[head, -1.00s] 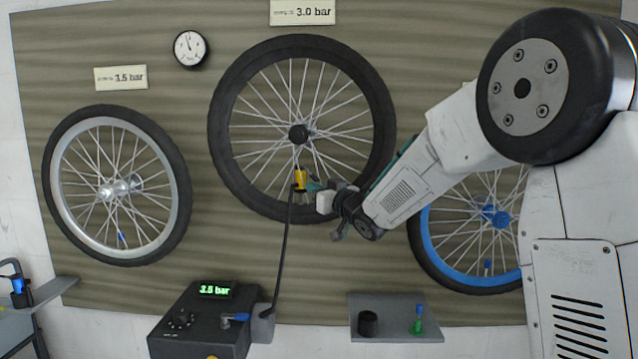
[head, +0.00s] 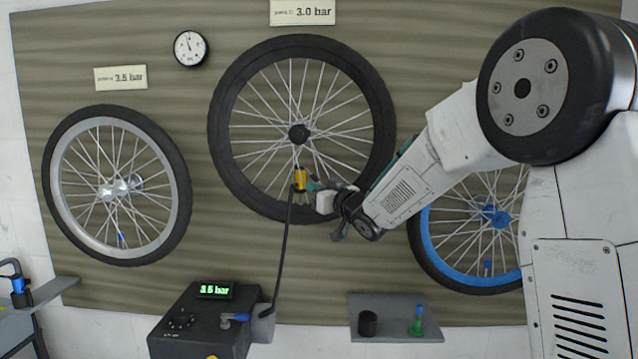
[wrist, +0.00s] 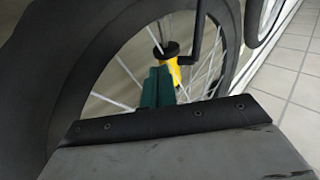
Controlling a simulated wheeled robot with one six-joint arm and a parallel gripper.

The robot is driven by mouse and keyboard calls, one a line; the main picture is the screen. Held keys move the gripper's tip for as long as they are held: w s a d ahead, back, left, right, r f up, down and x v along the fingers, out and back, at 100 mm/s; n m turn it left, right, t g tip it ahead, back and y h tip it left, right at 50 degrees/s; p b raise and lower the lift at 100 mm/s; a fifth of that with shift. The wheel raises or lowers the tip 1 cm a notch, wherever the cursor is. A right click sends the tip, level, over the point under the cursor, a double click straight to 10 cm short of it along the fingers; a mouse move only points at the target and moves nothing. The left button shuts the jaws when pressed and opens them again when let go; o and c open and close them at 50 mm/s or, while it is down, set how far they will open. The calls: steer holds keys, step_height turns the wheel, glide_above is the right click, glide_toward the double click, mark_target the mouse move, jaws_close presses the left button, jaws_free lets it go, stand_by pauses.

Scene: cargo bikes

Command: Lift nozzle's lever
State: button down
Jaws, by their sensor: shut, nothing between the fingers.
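The yellow nozzle (head: 300,179) sits on the lower part of the middle wheel (head: 225,137), just below its hub, with a black hose (head: 284,245) hanging from it. It also shows in the wrist view (wrist: 173,68), with a black round part at its top. My gripper (head: 313,185) is at the nozzle's right side in the head view, close to it; whether they touch I cannot tell. In the wrist view its green fingers (wrist: 155,90) are shut with nothing between them, just in front of the nozzle. I cannot make out the lever clearly; the fingers may hide part of it.
A dark pump box (head: 200,325) with a green display reading 3.5 bar stands below. A grey shelf (head: 390,335) holds a black cup (head: 368,323) and a green and blue part (head: 417,322). A silver-rimmed wheel (head: 117,185) hangs left, a blue-rimmed wheel (head: 440,262) right behind my arm.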

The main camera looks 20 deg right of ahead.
mark_target(316, 179)
steer(key=shift+r, duration=0.1)
stand_by(0.5)
steer(key=shift+r, duration=2.5)
steer(key=s+d+f, duration=0.1)
steer(key=s+d, duration=0.4)
steer(key=s, duration=0.1)
steer(key=shift+s+d, duration=0.4)
